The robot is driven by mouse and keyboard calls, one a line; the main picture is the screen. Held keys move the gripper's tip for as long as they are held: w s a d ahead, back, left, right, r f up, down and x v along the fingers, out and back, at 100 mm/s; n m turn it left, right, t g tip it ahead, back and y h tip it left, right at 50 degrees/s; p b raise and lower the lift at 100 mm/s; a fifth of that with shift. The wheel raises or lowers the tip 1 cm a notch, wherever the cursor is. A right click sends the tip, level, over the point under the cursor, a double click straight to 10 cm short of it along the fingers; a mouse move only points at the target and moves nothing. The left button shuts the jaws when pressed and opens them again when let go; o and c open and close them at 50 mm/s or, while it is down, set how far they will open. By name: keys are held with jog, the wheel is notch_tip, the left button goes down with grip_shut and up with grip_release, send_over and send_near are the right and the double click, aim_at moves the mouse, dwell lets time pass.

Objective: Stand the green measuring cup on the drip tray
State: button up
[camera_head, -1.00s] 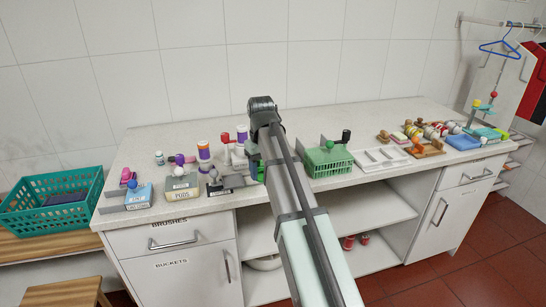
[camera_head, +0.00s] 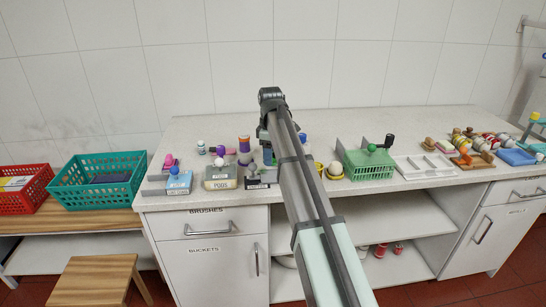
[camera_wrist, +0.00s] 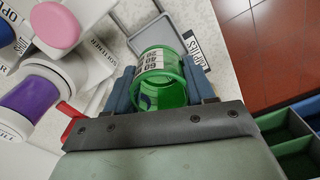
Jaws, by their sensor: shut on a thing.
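The green measuring cup (camera_wrist: 165,92), see-through with a white printed label, is between the blue-grey fingers of my gripper (camera_wrist: 162,72) in the wrist view. My gripper is shut on it. Just beyond the cup lies a shallow grey tray (camera_wrist: 143,38) with a raised rim and a label beside it; I cannot tell whether the cup touches it. In the head view my arm hides most of the gripper and cup. A white ribbed tray (camera_head: 428,167) lies on the counter to the right; which of these is the drip tray is not clear.
A purple spool (camera_wrist: 38,95) and a pink knob (camera_wrist: 55,25) crowd the left of the wrist view. The counter's back strip is clear.

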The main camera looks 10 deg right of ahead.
aim_at(271, 176)
jog(key=shift+f, duration=0.15)
jog(key=shift+f, duration=2.85)
jog(key=o, duration=1.1)
